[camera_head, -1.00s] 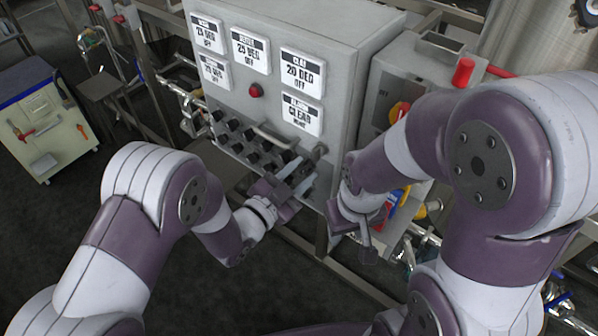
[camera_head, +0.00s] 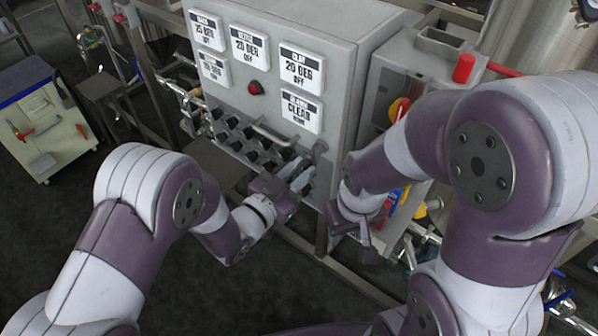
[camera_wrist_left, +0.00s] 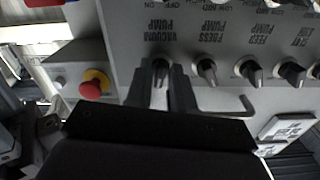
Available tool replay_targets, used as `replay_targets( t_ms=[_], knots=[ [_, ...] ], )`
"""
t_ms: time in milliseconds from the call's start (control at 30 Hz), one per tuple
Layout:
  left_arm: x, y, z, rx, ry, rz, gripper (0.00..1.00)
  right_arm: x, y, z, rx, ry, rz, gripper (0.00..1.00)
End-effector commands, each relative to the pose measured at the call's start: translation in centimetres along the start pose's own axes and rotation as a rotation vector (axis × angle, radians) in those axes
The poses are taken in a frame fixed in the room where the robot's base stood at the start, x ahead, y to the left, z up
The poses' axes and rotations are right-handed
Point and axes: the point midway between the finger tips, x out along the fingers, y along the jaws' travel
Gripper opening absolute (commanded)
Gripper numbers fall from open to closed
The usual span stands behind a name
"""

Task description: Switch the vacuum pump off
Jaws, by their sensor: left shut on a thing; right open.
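The grey control cabinet (camera_head: 290,50) carries rows of black knobs on its lower front. In the left wrist view, which shows the panel upside down, the vacuum pump knob (camera_wrist_left: 160,70) sits under its "VACUUM PUMP" label (camera_wrist_left: 160,42). My left gripper (camera_wrist_left: 160,88) is shut on this knob, one finger on each side. In the head view my left gripper (camera_head: 297,174) is at the lower right of the knob rows and hides some of them. The knob's pointer position cannot be read. My right gripper (camera_head: 352,238) is open and empty, below the cabinet's right corner.
A metal handle (camera_wrist_left: 228,104) is close to my left fingers. A red emergency button (camera_wrist_left: 90,89) on a yellow base stands beside the panel. Other knobs, such as the press pump knob (camera_wrist_left: 207,70), are close by. A red lamp (camera_head: 255,88) sits among the white displays.

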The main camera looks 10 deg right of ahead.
Motion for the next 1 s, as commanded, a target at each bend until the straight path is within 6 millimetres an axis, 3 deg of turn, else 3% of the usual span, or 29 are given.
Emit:
replay_targets(
  t_ms=[600,1000],
  knots=[
    [-0.03,0.05,0.08,-0.533,-0.002,0.000,0.00,0.51,0.00,0.06,0.000,0.000,0.000,0.43],
    [-0.04,0.05,0.09,-0.697,-0.003,0.000,0.00,0.52,0.00,0.06,0.000,0.000,0.000,0.43]
  ],
)
